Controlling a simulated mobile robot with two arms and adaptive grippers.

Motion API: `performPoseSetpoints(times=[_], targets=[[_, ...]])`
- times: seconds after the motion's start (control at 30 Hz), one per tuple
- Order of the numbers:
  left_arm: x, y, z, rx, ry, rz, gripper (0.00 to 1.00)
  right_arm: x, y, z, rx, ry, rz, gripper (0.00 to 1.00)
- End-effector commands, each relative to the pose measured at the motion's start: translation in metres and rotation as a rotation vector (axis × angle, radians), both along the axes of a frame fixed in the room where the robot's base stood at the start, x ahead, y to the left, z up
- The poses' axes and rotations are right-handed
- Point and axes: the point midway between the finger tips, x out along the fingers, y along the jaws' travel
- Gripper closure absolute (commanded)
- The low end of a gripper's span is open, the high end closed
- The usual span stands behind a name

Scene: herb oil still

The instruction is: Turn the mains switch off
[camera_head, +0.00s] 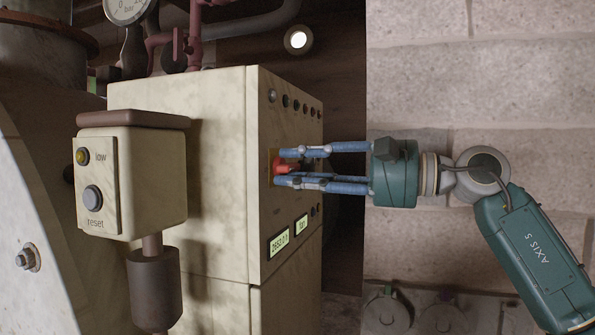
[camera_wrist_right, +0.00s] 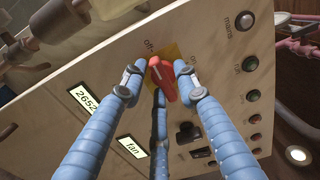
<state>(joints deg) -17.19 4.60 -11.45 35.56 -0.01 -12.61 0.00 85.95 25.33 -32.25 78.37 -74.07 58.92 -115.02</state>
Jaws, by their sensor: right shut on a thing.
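The mains switch is a red rotary handle (camera_wrist_right: 168,82) on a yellow plate, set in the front of a cream cabinet (camera_head: 284,240). In the wrist view an "off" label is beside the plate's upper left. The handle also shows in the head view (camera_head: 287,168), partly behind blue fingers. My right gripper (camera_head: 292,167) comes in from the right and is shut on the red handle; its fingers are on either side of it in the wrist view (camera_wrist_right: 166,85). My left gripper is not in view.
A row of small lamps and buttons, one labelled "mains" (camera_wrist_right: 245,21), lies near the handle. Two displays, one reading "fan" (camera_wrist_right: 132,147), are also close. A reset box (camera_head: 130,180) stands in front, left of the cabinet. A pressure gauge (camera_head: 127,8) is at the top.

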Motion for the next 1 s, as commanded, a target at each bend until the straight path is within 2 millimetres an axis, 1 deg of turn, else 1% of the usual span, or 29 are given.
performPoseSetpoints(times=[0.03, 0.07, 0.1, 0.13, 0.53, 0.67, 0.77, 1.0], targets=[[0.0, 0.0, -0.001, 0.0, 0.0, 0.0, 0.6, -0.001, 0.003, -0.008, -0.016, 0.008, 0.007, 0.96], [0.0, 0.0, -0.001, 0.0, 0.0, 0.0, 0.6, -0.001, 0.003, -0.008, -0.016, 0.008, 0.007, 0.96], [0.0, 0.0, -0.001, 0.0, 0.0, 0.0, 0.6, -0.001, 0.003, -0.008, -0.016, 0.008, 0.007, 0.64], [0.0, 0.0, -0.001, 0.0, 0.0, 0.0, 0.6, -0.001, 0.003, -0.008, -0.016, 0.008, 0.007, 0.63], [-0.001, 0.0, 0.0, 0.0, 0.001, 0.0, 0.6, 0.0, 0.001, -0.004, -0.009, 0.005, 0.003, 0.63], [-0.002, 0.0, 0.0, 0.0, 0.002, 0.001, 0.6, -0.002, -0.005, -0.004, -0.008, 0.005, 0.003, 0.63], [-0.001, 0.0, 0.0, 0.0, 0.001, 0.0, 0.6, -0.005, -0.019, -0.003, -0.007, 0.005, 0.001, 0.63], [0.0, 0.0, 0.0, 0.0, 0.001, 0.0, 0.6, -0.022, -0.068, -0.004, -0.008, 0.005, 0.001, 0.63]])
